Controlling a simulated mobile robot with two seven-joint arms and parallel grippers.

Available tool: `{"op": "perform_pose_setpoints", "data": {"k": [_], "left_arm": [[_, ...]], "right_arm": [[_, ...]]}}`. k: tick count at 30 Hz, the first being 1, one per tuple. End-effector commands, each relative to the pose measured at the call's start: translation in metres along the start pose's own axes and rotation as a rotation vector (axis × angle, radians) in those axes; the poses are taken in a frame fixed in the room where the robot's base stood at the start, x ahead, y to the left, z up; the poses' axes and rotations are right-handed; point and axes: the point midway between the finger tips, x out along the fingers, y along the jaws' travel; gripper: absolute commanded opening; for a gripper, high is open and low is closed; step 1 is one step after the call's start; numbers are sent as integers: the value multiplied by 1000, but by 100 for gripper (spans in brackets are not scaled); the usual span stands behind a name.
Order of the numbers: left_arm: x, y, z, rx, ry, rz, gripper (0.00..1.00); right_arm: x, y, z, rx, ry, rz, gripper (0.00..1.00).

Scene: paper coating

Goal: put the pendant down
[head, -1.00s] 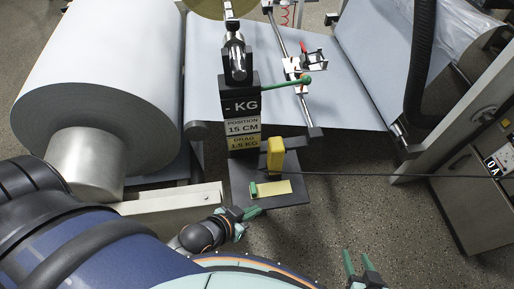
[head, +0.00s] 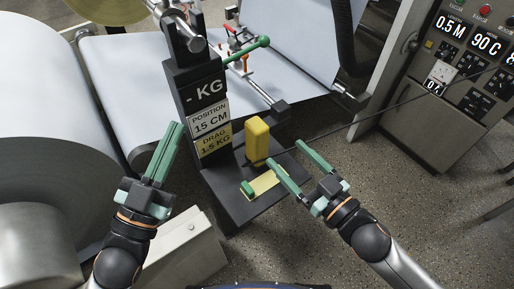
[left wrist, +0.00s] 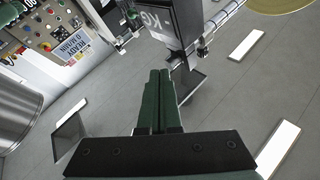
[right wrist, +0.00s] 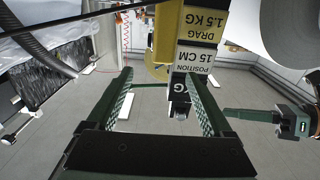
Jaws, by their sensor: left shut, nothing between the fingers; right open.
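The yellow pendant (head: 257,142), with a black cable running off to the right, stands upright on the dark base plate (head: 238,213) beside the labelled post (head: 196,90). My right gripper (head: 286,153) is open, its fingertips just right of the pendant and apparently not holding it. In the right wrist view a yellow body (right wrist: 166,35) shows beyond the spread fingers. My left gripper (head: 176,124) is shut and empty, left of the post. Its closed fingers also show in the left wrist view (left wrist: 160,95).
A yellow pad (head: 268,184) and a small green block (head: 247,188) lie on the plate's front. A green-ended lever (head: 262,42) sticks out from the post. A large paper roll (head: 35,150) is at left, a control cabinet (head: 450,80) at right. The floor at right is clear.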

Motion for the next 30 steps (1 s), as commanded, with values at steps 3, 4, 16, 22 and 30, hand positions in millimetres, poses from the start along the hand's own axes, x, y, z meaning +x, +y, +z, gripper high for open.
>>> {"op": "perform_pose_setpoints", "data": {"k": [3,4,16,22,30], "left_arm": [[1,0,-7,8,28,1,0],[1,-1,-9,11,37,1,0],[1,-1,-30,35,123,5,0],[-1,0,-40,49,173,8,0],[-6,0,-79,92,326,17,0]], "right_arm": [[19,1,-2,-3,3,2,85],[23,1,-1,-2,2,2,85],[61,0,0,0,-3,4,85],[78,-3,-2,-1,0,3,85],[109,-5,-2,-1,-2,4,85]]}}
